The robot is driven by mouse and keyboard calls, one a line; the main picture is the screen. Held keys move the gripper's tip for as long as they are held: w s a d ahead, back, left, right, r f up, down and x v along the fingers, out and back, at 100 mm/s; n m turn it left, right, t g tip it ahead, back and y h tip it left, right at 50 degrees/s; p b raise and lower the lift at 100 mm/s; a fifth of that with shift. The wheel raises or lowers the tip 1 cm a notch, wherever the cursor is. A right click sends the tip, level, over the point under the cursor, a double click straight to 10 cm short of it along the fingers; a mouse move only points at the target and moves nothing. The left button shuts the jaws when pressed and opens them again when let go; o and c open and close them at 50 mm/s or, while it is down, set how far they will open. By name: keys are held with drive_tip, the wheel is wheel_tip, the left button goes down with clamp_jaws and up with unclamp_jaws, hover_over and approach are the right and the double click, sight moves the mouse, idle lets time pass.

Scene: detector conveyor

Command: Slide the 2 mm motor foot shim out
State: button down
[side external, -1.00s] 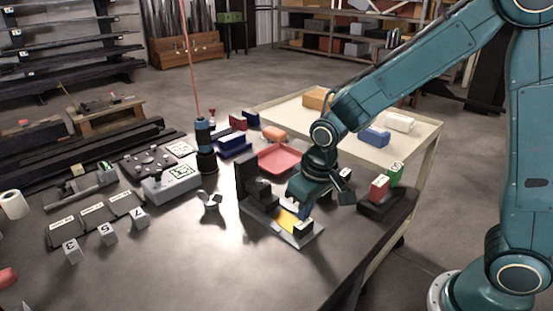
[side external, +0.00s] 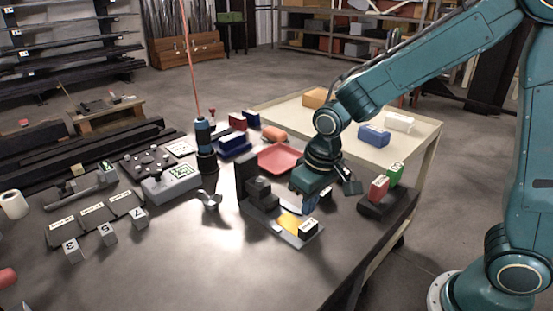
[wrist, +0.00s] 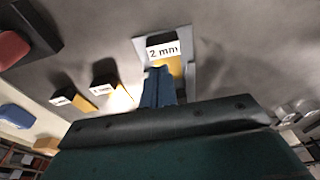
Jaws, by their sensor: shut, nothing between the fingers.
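The 2 mm shim has a black tab with a white label and a yellow plate (side external: 289,221). It lies on the grey base (side external: 272,228) beside a black upright block (side external: 246,172). In the wrist view its "2 mm" label (wrist: 163,51) is readable, and part of the yellow plate shows behind the fingers. My gripper (side external: 309,208) is just above and behind the shim in the side view. Its blue fingers (wrist: 158,72) are shut and empty, close to the labelled tab in the wrist view. I cannot tell whether they touch it.
Two other labelled black-and-yellow pieces (wrist: 106,88) lie to the left in the wrist view. A pink tray (side external: 279,158) is behind.

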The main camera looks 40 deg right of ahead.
wheel_tip(320, 180, up, 12)
drive_tip(key=s, duration=0.2)
drive_tip(key=shift+r, duration=0.15)
drive_tip(key=shift+s, duration=0.1)
drive_tip(key=g, duration=0.2)
approach(311, 226)
drive_tip(key=shift+s+d+f, duration=0.1)
drive_tip(key=shift+s+f, duration=0.9)
drive_tip(key=shift+f, duration=0.55)
drive_tip(key=shift+s+a+f, duration=0.1)
drive_tip(key=shift+s+f, duration=0.95)
drive_tip(key=shift+f, duration=0.5)
drive_tip(key=shift+s+d+f, duration=0.1)
drive_tip(key=shift+s+f, duration=0.9)
drive_tip(key=shift+f, duration=0.55)
drive_tip(key=shift+w+f, duration=0.1)
drive_tip(key=shift+w, duration=1.9)
drive_tip(key=shift+w, duration=0.1)
drive_tip(key=shift+w, duration=0.95)
